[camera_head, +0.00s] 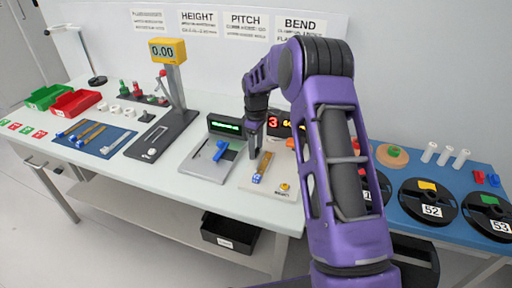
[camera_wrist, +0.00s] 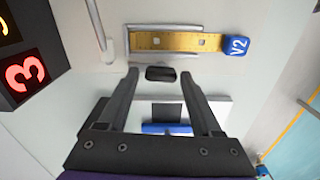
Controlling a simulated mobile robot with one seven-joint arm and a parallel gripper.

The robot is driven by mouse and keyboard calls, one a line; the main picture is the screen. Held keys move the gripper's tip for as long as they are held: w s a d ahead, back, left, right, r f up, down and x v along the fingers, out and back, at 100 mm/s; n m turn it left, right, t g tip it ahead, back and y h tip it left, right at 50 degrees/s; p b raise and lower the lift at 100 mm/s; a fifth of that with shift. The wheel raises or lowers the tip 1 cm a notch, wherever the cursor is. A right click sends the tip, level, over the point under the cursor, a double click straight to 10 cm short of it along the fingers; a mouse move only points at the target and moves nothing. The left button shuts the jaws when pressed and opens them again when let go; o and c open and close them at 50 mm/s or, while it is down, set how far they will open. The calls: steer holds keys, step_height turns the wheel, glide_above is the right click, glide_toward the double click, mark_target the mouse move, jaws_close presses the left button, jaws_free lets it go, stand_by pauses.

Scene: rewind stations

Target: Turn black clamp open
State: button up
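In the wrist view a small black clamp piece (camera_wrist: 160,73) shows between and just beyond my fingertips, lying beside a gold strip (camera_wrist: 175,42) with a blue V2 tag (camera_wrist: 237,47). My gripper (camera_wrist: 160,80) is open, with one finger to each side of the black piece; contact cannot be told. In the head view my gripper (camera_head: 256,144) points down over the pale station plate (camera_head: 250,183), close to the gold strip (camera_head: 263,165). The black clamp is hidden behind my gripper there.
A neighbouring station with a blue lever (camera_head: 220,150) and a green display (camera_head: 225,126) stands just left. A red-digit display (camera_wrist: 25,75) is close by. Black spools (camera_head: 429,202) lie on the blue surface at right. A black bin (camera_head: 231,233) sits below the table.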

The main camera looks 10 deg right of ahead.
steer(key=shift+o, duration=0.7)
step_height(320, 180, up, 17)
steer(key=p, duration=0.1)
steer(key=shift+r, duration=0.2)
